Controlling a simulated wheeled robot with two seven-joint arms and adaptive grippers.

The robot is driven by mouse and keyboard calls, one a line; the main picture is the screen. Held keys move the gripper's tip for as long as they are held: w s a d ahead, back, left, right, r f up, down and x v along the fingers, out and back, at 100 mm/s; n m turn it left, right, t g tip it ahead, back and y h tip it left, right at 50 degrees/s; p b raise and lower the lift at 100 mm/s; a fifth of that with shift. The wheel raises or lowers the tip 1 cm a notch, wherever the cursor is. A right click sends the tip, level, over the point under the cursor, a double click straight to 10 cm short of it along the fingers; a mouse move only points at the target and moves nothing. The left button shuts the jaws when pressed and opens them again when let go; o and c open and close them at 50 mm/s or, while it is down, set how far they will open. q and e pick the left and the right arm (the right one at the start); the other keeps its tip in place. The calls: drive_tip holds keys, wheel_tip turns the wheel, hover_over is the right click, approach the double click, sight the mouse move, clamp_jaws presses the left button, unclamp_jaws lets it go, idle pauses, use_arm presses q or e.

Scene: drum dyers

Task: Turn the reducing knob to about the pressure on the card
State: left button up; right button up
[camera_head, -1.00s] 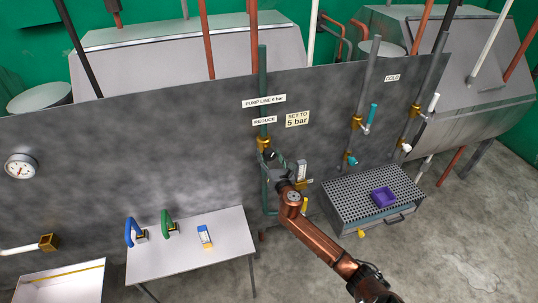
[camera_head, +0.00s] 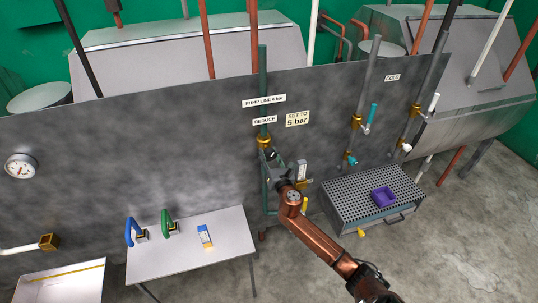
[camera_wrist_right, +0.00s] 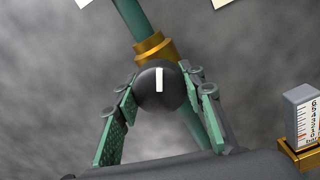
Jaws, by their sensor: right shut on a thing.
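The reducing knob (camera_wrist_right: 160,86) is a dark ball with a white mark pointing nearly straight up, below a brass collar (camera_wrist_right: 154,48) on a green pipe. My right gripper (camera_wrist_right: 161,92) has its green-padded fingers shut on the knob from both sides; it also shows in the head view (camera_head: 271,157). The card (camera_head: 297,119) reads "SET TO 5 bar" and is on the grey panel, right of the "REDUCE" label (camera_head: 264,121). An upright gauge (camera_wrist_right: 303,112) with a bar scale stands right of the knob; I cannot tell its reading. My left gripper is out of view.
A round dial (camera_head: 21,167) is on the panel at far left. A white table (camera_head: 190,252) holds blue and green handled things. Teal and white taps are on pipes at right.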

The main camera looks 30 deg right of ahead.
drive_tip(key=shift+m, duration=0.3)
drive_tip(key=m, duration=0.5)
drive_tip(key=shift+m, duration=0.3)
drive_tip(key=m, duration=0.6)
drive_tip(key=shift+b, duration=0.3)
drive_tip(key=m, duration=0.5)
drive_tip(key=shift+m, duration=0.4)
drive_tip(key=m+p, duration=0.1)
drive_tip(key=m, duration=0.5)
drive_tip(key=shift+p, duration=0.3)
drive_tip(key=o, duration=1.2)
